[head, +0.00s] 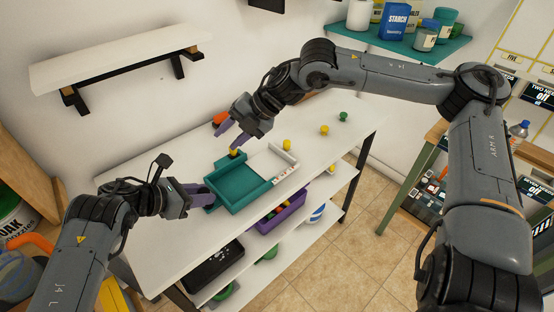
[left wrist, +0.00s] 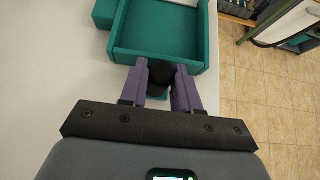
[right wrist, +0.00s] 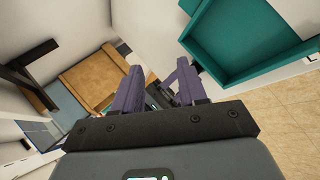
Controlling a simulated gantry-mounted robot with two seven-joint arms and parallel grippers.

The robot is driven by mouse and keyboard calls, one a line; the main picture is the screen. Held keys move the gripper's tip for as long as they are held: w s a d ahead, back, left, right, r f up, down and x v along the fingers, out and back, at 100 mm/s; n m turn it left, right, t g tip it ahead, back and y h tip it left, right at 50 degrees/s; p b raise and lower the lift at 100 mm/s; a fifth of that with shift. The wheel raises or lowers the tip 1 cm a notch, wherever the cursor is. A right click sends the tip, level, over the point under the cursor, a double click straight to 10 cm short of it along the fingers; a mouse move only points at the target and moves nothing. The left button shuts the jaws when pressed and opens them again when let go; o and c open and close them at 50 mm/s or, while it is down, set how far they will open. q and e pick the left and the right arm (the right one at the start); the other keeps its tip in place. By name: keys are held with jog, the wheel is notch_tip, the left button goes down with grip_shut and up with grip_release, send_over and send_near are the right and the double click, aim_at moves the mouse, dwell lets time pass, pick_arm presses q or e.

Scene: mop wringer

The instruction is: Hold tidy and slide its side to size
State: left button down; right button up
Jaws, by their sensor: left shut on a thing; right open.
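The tidy (head: 238,203) is a shallow teal tray on the white table, with a white sliding section (head: 262,163) at its right that carries a marked strip. My left gripper (head: 201,194) is at the tidy's near left side. In the left wrist view it is shut on a dark knob (left wrist: 160,78) at the edge of the teal tray (left wrist: 155,50). My right gripper (head: 226,140) is open and empty above the tidy's far left corner, close to a yellow knob (head: 235,153). In the right wrist view nothing is between its fingers (right wrist: 156,85).
More yellow knobs (head: 287,145) and a green knob (head: 343,117) stand along the back of the table (head: 165,245). A purple bin (head: 280,215) and a black case (head: 212,266) sit on the shelf below. A white wall shelf (head: 120,62) hangs at the back left.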

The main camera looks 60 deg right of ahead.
jog(key=s+d+f+m+g+h, duration=0.1)
jog(key=s+d+f+g, duration=0.1)
jog(key=d, duration=0.3)
jog(key=s+d+f+m+g+h, duration=0.1)
jog(key=s+d+f+g+h, duration=0.15)
jog(key=d, duration=0.25)
jog(key=r+m+g, duration=0.1)
jog(key=m+g, duration=0.2)
send_over(287, 141)
jog(key=shift+r+h, duration=0.2)
jog(key=shift+h, duration=0.25)
jog(key=shift+f, duration=3.3)
jog(key=shift+c, duration=0.2)
grip_shut()
